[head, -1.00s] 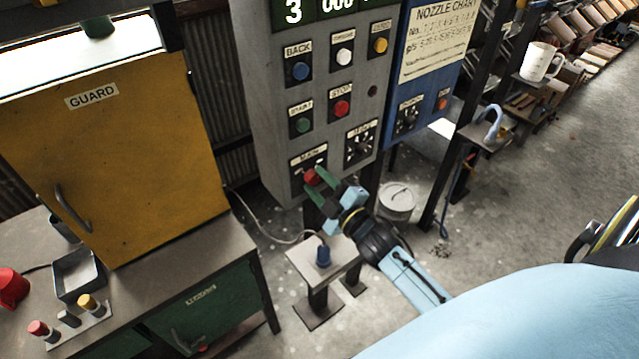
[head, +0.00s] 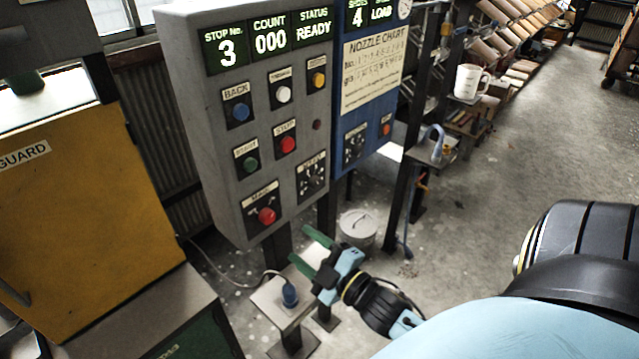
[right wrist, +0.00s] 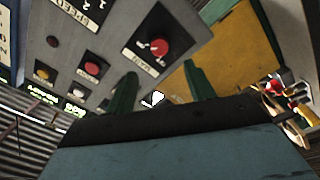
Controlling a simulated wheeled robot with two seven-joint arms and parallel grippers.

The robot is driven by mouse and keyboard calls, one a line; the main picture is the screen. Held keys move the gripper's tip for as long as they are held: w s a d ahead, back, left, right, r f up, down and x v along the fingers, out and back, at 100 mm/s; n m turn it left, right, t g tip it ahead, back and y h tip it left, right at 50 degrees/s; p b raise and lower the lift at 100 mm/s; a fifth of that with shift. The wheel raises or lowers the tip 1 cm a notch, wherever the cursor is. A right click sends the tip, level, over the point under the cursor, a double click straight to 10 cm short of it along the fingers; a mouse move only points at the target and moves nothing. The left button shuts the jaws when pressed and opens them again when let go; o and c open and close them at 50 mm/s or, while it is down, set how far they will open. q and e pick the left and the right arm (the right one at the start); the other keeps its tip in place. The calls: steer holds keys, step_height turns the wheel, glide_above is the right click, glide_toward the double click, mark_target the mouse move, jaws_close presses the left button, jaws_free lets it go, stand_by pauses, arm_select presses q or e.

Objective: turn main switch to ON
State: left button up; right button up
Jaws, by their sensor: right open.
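The main switch (head: 266,215) is a red knob on a black plate at the bottom left of the grey control panel (head: 190,120). The switch also shows in the right wrist view (right wrist: 158,48), upper middle, beyond my fingers. My right gripper (head: 308,249) is open and empty, below and to the right of the switch, apart from it. Its green fingers also show in the right wrist view (right wrist: 160,88), with a gap between them. The exact knob angle is hard to read. My left gripper is not in view.
A blue panel (head: 375,130) with a nozzle chart adjoins on the right. A small stand with a blue part (head: 290,294) is below the gripper. A lidded bucket (head: 358,226) stands behind it. The yellow guard cabinet (head: 90,220) is at left. Open floor lies at right.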

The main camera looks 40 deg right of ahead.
steer(key=shift+s+d+f, duration=0.1)
steer(key=shift+s+d, duration=0.05)
steer(key=shift+s, duration=1.6)
